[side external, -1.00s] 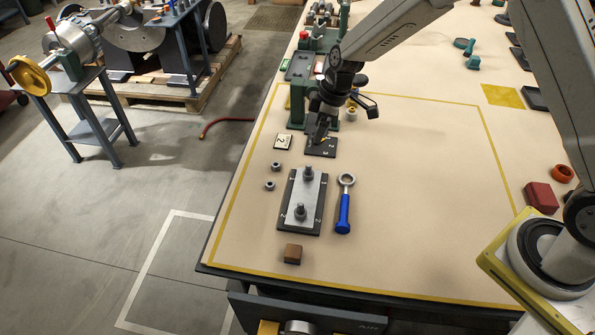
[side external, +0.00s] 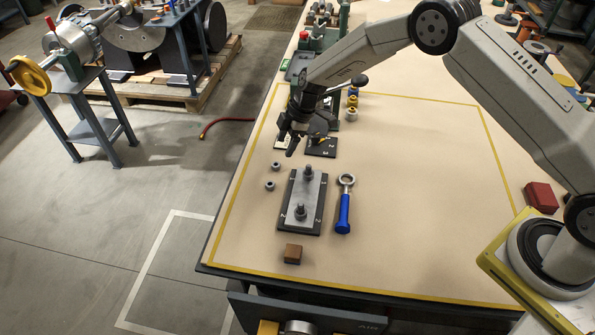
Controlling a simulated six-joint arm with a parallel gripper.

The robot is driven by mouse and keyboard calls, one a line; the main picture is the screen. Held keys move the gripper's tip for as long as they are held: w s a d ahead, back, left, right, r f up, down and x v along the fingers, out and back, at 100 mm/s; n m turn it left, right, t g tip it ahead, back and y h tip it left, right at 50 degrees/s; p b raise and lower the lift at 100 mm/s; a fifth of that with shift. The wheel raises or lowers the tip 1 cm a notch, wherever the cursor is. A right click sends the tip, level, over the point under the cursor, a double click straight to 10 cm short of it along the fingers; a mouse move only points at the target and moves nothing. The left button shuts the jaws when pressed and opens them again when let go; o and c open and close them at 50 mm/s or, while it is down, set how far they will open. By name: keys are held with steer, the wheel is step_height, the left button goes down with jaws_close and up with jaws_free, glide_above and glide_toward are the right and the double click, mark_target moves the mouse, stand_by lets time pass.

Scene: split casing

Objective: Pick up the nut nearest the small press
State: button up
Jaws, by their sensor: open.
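Two small grey nuts lie on the bench left of the flat casing (side external: 301,205). The upper nut (side external: 276,167) is the one nearer the small green press (side external: 335,118); the lower nut (side external: 270,185) lies just below it in the picture. The press is partly hidden behind my arm. My gripper (side external: 287,144) points down, open and empty, above and slightly right of the upper nut in the picture, apart from it. Its height over the bench is hard to tell.
The casing carries two upright studs with nuts. A blue-handled ring wrench (side external: 344,205) lies to its right and a brown block (side external: 293,254) below it.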

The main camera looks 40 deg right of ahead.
mark_target(278, 163)
steer(key=shift+x, duration=0.8)
steer(key=shift+f, duration=0.15)
steer(key=shift+x, duration=2.5)
steer(key=shift+w+d, duration=0.1)
steer(key=shift+c, duration=0.2)
jaws_close()
